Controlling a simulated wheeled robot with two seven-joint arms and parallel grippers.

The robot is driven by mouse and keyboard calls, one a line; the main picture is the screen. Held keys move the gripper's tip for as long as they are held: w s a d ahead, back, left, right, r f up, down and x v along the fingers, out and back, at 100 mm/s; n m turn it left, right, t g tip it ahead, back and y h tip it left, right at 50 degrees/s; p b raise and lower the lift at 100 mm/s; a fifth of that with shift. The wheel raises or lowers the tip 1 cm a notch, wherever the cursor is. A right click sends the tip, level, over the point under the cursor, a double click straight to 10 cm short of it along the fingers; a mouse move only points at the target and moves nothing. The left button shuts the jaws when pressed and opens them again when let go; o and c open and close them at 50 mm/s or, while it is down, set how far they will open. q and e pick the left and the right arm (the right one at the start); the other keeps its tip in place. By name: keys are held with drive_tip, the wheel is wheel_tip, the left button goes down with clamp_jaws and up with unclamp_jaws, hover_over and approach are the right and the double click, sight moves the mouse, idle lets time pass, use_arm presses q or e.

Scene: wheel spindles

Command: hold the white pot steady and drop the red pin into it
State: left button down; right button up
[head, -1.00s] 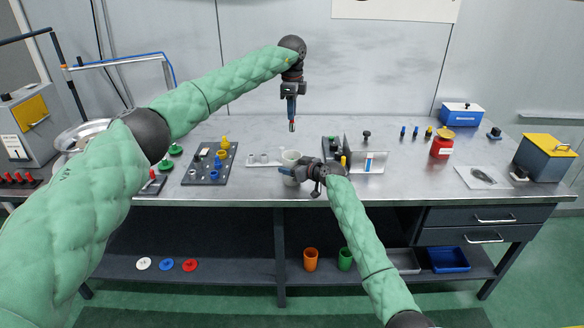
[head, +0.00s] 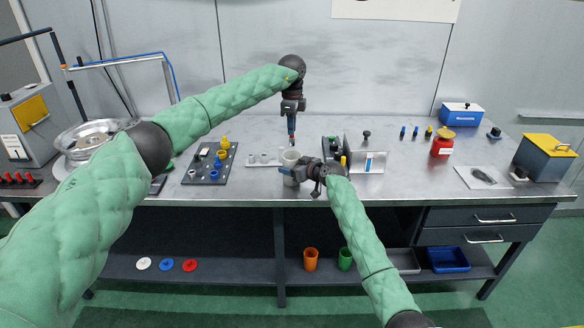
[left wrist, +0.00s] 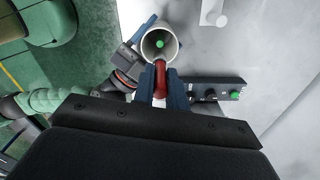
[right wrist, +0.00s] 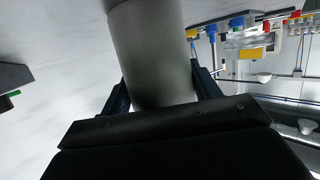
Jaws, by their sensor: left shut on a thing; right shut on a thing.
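The white pot (head: 291,156) stands upright near the front edge of the bench. My right gripper (head: 293,172) is shut on its side; the pot's wall (right wrist: 150,55) fills the space between the fingers in the right wrist view. My left gripper (head: 292,138) points down just above the pot's mouth. It is shut on the red pin, seen between the fingers in the left wrist view (left wrist: 160,80). In that view the pot's open mouth (left wrist: 147,42) lies just beyond the pin, with a small green round spot inside it. The pin's tip is hard to make out.
A dark pegboard (head: 204,178) with coloured pegs stands left of the pot. A metal bracket stand (head: 365,160) is close on the right. A red jar (head: 440,146) stands further right.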

sight(292, 138)
use_arm(q)
drive_tip(key=shift+f, duration=2.4)
drive_tip(key=c, duration=1.3)
unclamp_jaws()
drive_tip(key=shift+c, duration=0.2)
wheel_tip(292, 138, up, 12)
use_arm(e)
drive_tip(key=o, duration=1.1)
drive_tip(key=shift+c, duration=0.2)
